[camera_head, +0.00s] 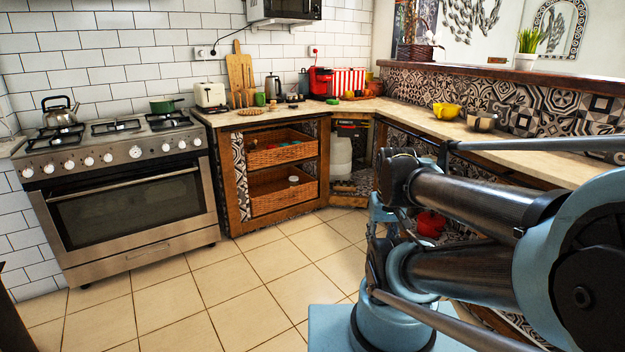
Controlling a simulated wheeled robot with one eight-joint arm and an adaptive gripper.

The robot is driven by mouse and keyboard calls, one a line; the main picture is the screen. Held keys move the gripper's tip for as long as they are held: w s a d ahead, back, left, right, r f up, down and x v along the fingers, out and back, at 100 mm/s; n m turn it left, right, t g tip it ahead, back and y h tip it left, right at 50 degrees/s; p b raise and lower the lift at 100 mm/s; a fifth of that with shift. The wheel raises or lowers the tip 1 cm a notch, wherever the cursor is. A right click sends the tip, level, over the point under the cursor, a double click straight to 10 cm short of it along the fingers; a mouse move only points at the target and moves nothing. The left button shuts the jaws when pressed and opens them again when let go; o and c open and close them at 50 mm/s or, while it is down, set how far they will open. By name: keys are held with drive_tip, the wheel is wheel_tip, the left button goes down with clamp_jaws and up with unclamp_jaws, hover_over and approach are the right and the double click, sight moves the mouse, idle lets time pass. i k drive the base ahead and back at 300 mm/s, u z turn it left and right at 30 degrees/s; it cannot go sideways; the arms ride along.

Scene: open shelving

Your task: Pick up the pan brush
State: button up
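I cannot make out the pan brush. Small items lie in the upper wicker basket (268,159) under the counter, but they are too small to name. The lower wicker basket (275,200) holds a small white thing. Several small items also stand on the counter above, near a wooden cutting board (240,76). My arm fills the right side of the view and hides part of the right-hand counter and its shelves. My gripper is not in view.
A steel stove (130,205) stands at left with a kettle (60,111) and a green pan (162,106). The counter (400,108) bends along the back and right. A red pot (430,222) sits low behind my arm. The tiled floor (230,280) is clear.

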sight(273, 107)
drive_tip(key=z, duration=0.3)
drive_tip(key=i, duration=2.7)
drive_tip(key=u, duration=1)
drive_tip(key=i, duration=0.75)
drive_tip(key=u, duration=0.45)
